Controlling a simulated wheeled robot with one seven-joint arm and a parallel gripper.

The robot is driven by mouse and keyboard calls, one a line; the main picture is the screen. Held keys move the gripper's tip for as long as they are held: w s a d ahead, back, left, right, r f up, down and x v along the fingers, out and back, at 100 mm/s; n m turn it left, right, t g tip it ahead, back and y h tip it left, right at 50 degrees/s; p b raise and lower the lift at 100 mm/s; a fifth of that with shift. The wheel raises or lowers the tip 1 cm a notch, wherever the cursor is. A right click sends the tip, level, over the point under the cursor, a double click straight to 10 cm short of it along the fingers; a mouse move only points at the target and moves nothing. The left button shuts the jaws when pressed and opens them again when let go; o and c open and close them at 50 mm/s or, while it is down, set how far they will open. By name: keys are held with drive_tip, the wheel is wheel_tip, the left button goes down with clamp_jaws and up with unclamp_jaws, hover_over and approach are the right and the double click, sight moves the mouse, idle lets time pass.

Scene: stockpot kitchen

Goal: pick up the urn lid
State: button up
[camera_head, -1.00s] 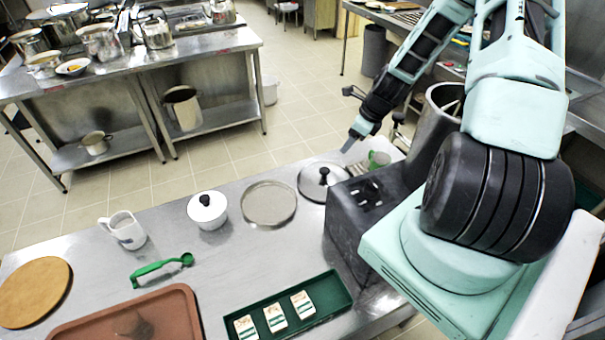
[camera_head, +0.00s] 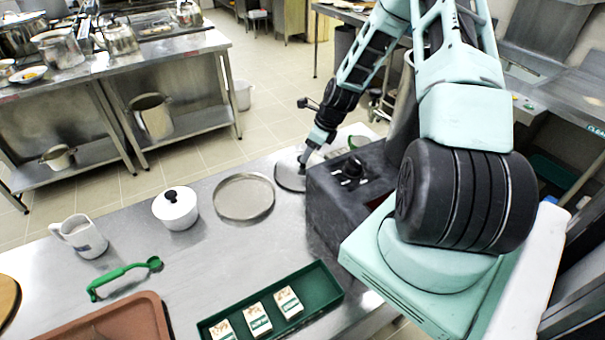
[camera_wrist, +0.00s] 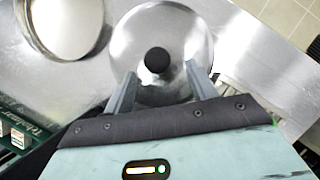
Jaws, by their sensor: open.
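The urn lid is a round, shiny metal lid (camera_wrist: 160,30) with a black knob (camera_wrist: 157,60), lying on the steel counter. In the wrist view the knob sits just beyond and between my open fingertips, and nothing is held. In the head view my gripper (camera_head: 304,155) is over the lid (camera_head: 289,176), covering the knob; the lid's right part is hidden behind my gripper and my body.
A flat round metal tray (camera_head: 244,197) lies left of the lid, then a white pot with a black-knobbed lid (camera_head: 175,208).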

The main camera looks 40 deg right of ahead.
sight(302, 165)
drive_tip(key=b+x, duration=0.2)
drive_tip(key=x, duration=0.1)
drive_tip(key=b+x, duration=0.2)
drive_tip(key=shift+w+a+r, duration=0.1)
drive_tip(key=shift+w+a, duration=0.05)
drive_tip(key=shift+a, duration=0.1)
drive_tip(key=c, duration=1.1)
